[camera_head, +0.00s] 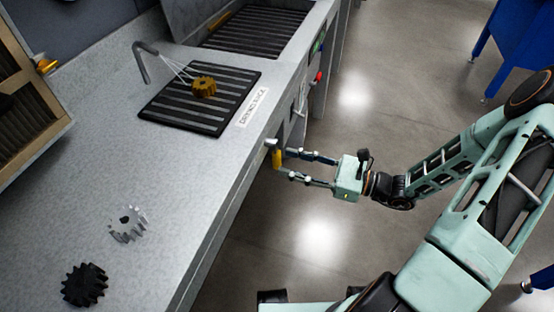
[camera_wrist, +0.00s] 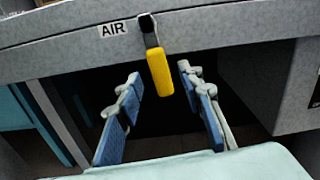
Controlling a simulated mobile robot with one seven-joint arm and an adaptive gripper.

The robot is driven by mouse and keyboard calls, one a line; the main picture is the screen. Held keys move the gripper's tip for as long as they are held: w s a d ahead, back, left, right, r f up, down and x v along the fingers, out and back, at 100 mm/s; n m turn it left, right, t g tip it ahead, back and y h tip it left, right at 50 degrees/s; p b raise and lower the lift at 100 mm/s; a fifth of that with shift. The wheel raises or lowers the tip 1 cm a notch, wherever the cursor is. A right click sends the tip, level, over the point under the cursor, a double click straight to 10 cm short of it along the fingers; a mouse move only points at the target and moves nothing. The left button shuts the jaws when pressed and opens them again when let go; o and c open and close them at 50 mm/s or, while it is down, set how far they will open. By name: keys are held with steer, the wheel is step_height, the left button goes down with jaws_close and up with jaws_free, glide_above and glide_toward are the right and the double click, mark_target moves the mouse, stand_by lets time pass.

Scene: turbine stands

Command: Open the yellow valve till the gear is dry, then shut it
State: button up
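The yellow valve handle (camera_head: 277,159) hangs down from the bench's front edge. In the wrist view the yellow handle (camera_wrist: 159,72) hangs below a black pivot beside an "AIR" label (camera_wrist: 113,30), tilted slightly. My gripper (camera_head: 289,163) is open, its fingertips close to the handle. In the wrist view my gripper (camera_wrist: 160,82) has a finger on each side of the handle, with gaps to both. A golden gear (camera_head: 204,86) sits on the black slatted drying rack (camera_head: 160,118). Thin white streaks run from the bent nozzle (camera_head: 140,64) to it. I cannot tell whether it is wet.
A silver gear (camera_head: 128,224) and a black gear (camera_head: 85,284) lie on the near bench top (camera_head: 165,180). Another slatted rack (camera_head: 258,28) lies further back. A red knob (camera_head: 318,76) is on the bench front beyond the valve. The floor right of the bench is open.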

mark_target(281, 160)
steer(key=shift+x, duration=2.2)
steer(key=shift+c, duration=0.2)
jaws_close()
